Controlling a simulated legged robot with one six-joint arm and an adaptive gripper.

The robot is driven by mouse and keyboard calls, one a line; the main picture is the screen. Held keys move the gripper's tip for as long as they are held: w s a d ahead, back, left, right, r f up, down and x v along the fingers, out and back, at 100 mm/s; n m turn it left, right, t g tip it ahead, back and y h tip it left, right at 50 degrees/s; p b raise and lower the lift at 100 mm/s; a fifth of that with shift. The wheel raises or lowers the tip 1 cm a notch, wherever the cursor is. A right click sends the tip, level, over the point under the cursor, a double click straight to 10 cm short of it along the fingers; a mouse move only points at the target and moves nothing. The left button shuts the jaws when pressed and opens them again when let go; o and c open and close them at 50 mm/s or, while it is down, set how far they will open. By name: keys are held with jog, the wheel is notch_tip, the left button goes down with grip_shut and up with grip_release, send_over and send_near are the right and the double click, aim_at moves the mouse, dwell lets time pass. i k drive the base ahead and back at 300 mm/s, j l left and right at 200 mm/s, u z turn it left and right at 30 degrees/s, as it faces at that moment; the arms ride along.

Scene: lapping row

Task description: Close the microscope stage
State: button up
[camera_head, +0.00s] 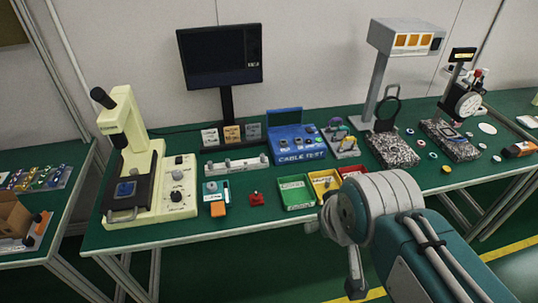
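The microscope (135,140) is a cream instrument with a black eyepiece, at the left end of the green bench. Its stage (143,192) is a dark plate bearing a small blue-grey square. It sticks out forward from under the head, toward the bench's front edge. A metal bar handle (122,215) is at the stage's front. My arm is at the lower right, well apart from the microscope. What looks like my gripper (356,287) hangs down in front of the bench, partly hidden by the arm. Its fingers cannot be made out, and I see nothing held.
A control box (178,185) with knobs adjoins the microscope on the right. A teal-orange device (215,197), a red piece (257,199) and a green bin (295,192) stand along the front. A monitor (220,60) rises behind. The floor before the microscope looks clear.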

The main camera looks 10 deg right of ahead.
aim_at(110, 203)
jog(key=u, duration=1.4)
